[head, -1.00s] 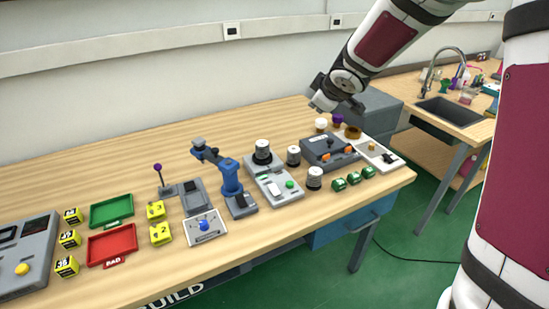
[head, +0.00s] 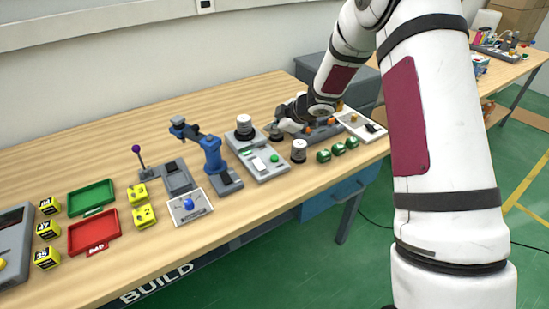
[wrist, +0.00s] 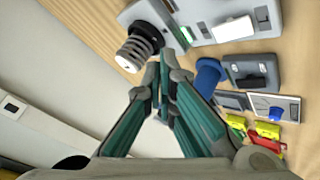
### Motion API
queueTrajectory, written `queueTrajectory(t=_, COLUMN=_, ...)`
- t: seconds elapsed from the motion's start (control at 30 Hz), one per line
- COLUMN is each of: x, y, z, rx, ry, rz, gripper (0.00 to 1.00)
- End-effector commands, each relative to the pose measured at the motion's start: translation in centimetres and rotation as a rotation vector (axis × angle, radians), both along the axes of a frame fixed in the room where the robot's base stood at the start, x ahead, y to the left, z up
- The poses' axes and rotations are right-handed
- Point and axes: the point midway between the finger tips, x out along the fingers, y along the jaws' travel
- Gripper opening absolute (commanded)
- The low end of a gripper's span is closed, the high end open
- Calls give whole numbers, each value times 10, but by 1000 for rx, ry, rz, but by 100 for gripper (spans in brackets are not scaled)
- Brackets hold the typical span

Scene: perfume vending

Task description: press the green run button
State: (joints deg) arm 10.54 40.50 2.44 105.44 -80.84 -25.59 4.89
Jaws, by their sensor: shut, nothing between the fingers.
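The green run button (head: 274,158) is a small round button on the front right part of a grey control box (head: 254,170), beside a white switch (head: 261,163). My gripper (head: 273,133) is low over the table, behind and level with the right end of this box, apart from the button. Its fingers (wrist: 160,85) are shut and empty in the wrist view. The wrist view also shows part of the grey box and the white switch (wrist: 233,28) at the top.
A black-and-white ribbed cylinder (head: 244,127) stands at the box's back, close to my fingers. A white-and-black canister (head: 299,151) and several green pieces (head: 338,149) stand right of the box. A blue arm model (head: 213,155) stands left of it.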

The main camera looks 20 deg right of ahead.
Motion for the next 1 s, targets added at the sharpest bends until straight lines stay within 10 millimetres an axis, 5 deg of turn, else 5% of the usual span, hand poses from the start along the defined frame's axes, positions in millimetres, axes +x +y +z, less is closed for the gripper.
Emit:
queueTrajectory(t=0.27, x=1, y=0, z=-11, rx=0, ry=1, rz=-2, gripper=0)
queueTrajectory(t=1.0, x=1, y=0, z=-86, rx=0, ry=1, rz=-3, gripper=0)
